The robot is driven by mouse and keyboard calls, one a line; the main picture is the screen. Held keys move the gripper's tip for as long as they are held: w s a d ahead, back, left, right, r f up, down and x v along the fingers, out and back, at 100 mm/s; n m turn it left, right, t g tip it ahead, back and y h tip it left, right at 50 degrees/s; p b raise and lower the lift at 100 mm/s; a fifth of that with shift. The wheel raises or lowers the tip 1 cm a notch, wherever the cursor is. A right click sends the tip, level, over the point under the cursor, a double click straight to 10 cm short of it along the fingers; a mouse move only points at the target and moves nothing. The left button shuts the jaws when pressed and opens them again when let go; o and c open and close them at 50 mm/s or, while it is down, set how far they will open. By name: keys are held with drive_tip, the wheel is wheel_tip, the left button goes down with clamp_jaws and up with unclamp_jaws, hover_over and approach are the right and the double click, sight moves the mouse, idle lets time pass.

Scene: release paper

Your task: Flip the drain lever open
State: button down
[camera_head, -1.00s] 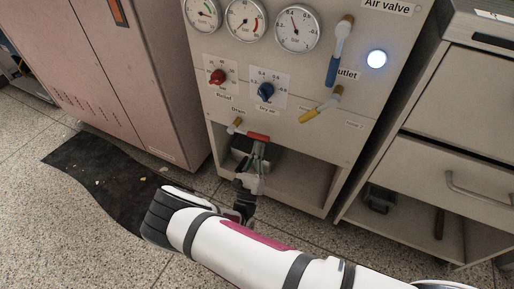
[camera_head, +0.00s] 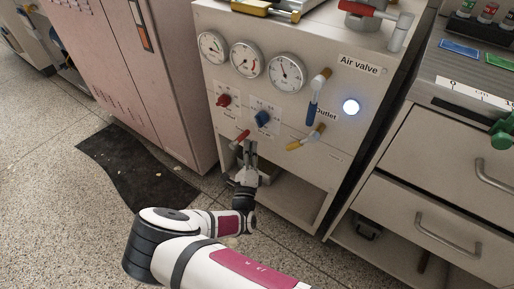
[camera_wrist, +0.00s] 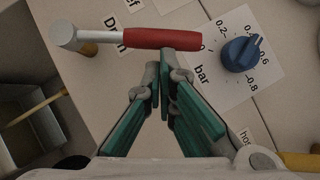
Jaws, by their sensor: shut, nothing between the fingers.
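The drain lever (camera_head: 241,137) is a red handle low on the left of the valve panel. In the wrist view the red handle (camera_wrist: 161,39) lies nearly level, with a grey arm and a metal pivot at its left end, beside the partly covered "Drain" label. My gripper (camera_head: 250,147) is just below and right of the lever in the head view. In the wrist view my gripper (camera_wrist: 163,72) has its green-sided fingers closed together and empty, tips just under the handle's right half. I cannot tell whether they touch it.
A blue knob (camera_wrist: 239,53) sits right of the fingertips. A red knob (camera_head: 223,100), a blue lever (camera_head: 313,106) and a yellow lever (camera_head: 306,138) are also on the panel. An open compartment (camera_head: 287,195) lies below. Drawers stand right, a pink cabinet left.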

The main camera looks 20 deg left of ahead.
sight(241, 135)
drive_tip(key=a+r+n+g+p, duration=0.1)
drive_tip(key=n+p, duration=0.1)
drive_tip(key=w+a+r+n+g+p, duration=0.1)
drive_tip(key=a+r+n+p, duration=0.1)
drive_tip(key=shift+r+n+g+y+p, duration=0.2)
drive_tip(key=shift+n+g+y+p, duration=0.1)
drive_tip(key=shift+n+g+y, duration=0.1)
drive_tip(key=shift+w+a+r+p, duration=0.2)
drive_tip(key=shift+a+p, duration=0.15)
drive_tip(key=shift+a, duration=0.2)
